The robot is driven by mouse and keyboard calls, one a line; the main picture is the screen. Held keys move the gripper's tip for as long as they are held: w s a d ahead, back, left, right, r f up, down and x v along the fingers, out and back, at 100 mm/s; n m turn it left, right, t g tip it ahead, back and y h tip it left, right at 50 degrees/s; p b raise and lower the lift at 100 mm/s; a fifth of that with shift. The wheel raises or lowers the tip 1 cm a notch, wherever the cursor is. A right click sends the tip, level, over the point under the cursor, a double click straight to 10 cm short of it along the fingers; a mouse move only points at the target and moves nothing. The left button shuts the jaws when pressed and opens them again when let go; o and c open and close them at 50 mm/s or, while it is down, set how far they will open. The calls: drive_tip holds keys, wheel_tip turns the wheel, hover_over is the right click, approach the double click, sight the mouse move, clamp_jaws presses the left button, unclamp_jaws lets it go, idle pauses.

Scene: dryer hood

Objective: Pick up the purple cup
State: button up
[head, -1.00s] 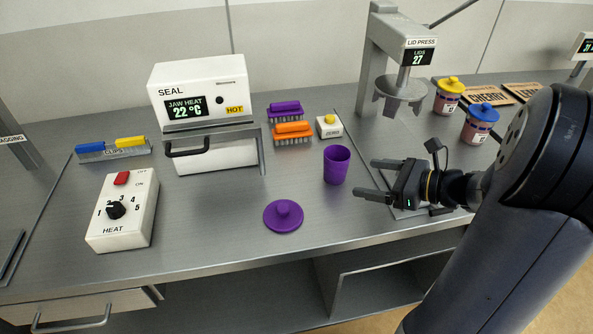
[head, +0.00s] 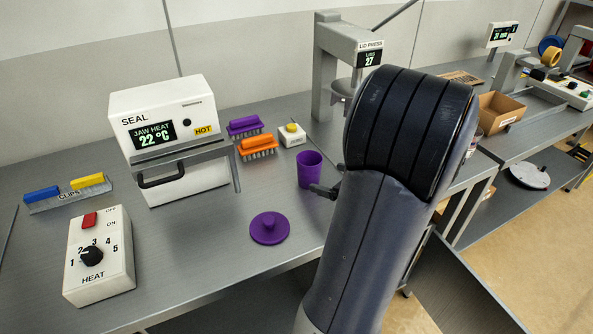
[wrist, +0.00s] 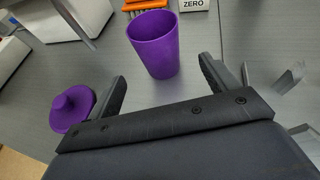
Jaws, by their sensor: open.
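The purple cup (head: 310,170) stands upright and open-topped on the grey bench, right of the sealing machine. In the wrist view the cup (wrist: 154,45) stands just beyond my fingertips, roughly between their lines. My gripper (wrist: 165,85) is open and empty, its two dark fingers apart. In the head view my arm hides most of the gripper; fingertips (head: 330,180) show right beside the cup. I cannot tell whether they touch it. A purple lid (head: 269,228) with a knob lies flat on the bench in front of the cup; it also shows left of my gripper in the wrist view (wrist: 72,108).
The seal machine (head: 170,130) stands left. The lid press (head: 335,70) stands behind right. Bench in front of the cup is mostly clear.

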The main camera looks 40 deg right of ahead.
sight(309, 172)
drive_tip(key=x, duration=0.9)
drive_tip(key=shift+s, duration=0.1)
drive_tip(key=c, duration=1.1)
